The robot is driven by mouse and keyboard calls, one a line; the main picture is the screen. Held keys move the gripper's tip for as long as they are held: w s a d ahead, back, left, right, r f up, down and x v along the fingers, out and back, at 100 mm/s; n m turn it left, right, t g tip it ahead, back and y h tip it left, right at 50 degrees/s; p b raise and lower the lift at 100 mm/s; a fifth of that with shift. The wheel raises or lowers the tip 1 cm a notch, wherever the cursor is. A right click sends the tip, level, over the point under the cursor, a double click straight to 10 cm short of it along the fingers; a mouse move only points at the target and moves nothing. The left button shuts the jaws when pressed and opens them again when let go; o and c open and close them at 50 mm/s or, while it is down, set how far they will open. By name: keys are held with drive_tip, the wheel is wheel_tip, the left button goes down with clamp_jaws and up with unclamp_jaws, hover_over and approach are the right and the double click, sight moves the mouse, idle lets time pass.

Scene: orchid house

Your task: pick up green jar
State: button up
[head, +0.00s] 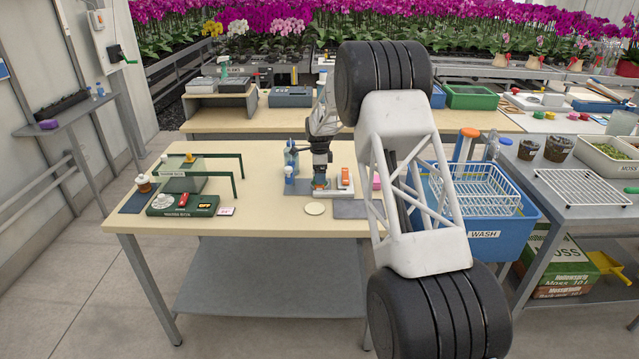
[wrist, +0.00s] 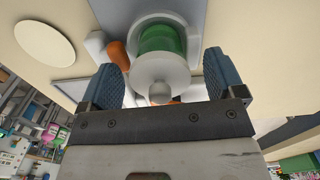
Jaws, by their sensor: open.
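The green jar (wrist: 160,40) shows in the wrist view with a green band around its body and a pale round top with a small knob towards the camera. It appears to stand on a grey mat (wrist: 110,15). My gripper (wrist: 164,78) is open, with one blue fingertip on each side of the jar's pale top. A gap shows on both sides, so the fingers look apart from it. In the head view my gripper (head: 320,166) points down over the mat on the bench, and the jar is mostly hidden beneath it.
A white stand with an orange part (head: 345,177) is close on the right of my gripper. A blue-capped bottle (head: 290,172) stands close on the left. A cream disc (head: 315,208) lies in front. The bench (head: 270,215) is clear near its front edge. A blue wash tub (head: 485,238) is farther right.

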drive_tip(key=c, duration=1.1)
drive_tip(key=shift+r, duration=0.15)
drive_tip(key=shift+r, duration=1.7)
drive_tip(key=s+d+r, duration=0.1)
drive_tip(key=s+d, duration=0.2)
drive_tip(key=s, duration=1.2)
drive_tip(key=shift+s+r, duration=0.2)
drive_tip(key=shift+s, duration=0.15)
